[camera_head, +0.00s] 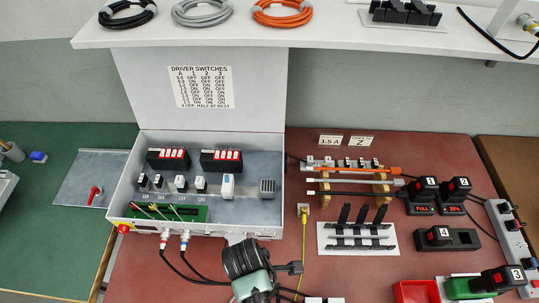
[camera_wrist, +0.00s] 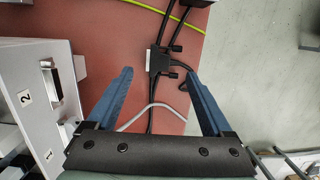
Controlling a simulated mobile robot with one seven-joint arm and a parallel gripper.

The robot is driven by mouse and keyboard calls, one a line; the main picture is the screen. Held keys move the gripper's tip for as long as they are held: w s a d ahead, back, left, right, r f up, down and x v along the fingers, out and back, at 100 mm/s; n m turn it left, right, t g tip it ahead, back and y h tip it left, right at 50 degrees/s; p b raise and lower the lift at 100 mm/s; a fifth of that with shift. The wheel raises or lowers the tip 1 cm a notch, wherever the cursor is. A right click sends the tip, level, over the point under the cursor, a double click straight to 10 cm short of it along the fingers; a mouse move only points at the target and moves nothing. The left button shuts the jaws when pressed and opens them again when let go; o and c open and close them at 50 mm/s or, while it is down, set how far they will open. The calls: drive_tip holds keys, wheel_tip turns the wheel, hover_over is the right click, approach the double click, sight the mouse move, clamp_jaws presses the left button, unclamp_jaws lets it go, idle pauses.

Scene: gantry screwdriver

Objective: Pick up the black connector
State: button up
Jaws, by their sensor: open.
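The black connector (camera_wrist: 158,60) lies on the red tabletop in the wrist view, with a pale plug face, side thumbscrews and black cables running from it. My gripper (camera_wrist: 160,75) has two blue fingers spread wide apart. The connector shows between and just beyond the fingertips, with no finger visibly touching it. The height of the fingers above it is hard to judge. In the head view my dark wrist hangs in front of the control box (camera_head: 136,197), and I cannot make out the connector for certain there.
A pale box with a D-shaped port (camera_wrist: 52,80) and number labels stands close left of my fingers in the wrist view. A grey cable (camera_wrist: 140,114) and a yellow-green cable (camera_wrist: 180,20) lie nearby. The table edge is to the right. A red bin (camera_head: 415,290) stands at the front right.

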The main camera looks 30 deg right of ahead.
drive_tip(key=shift+d+f, duration=0.15)
drive_tip(key=shift+f, duration=1.4)
drive_tip(key=shift+d+f, duration=0.15)
drive_tip(key=shift+f, duration=1.35)
clamp_jaws()
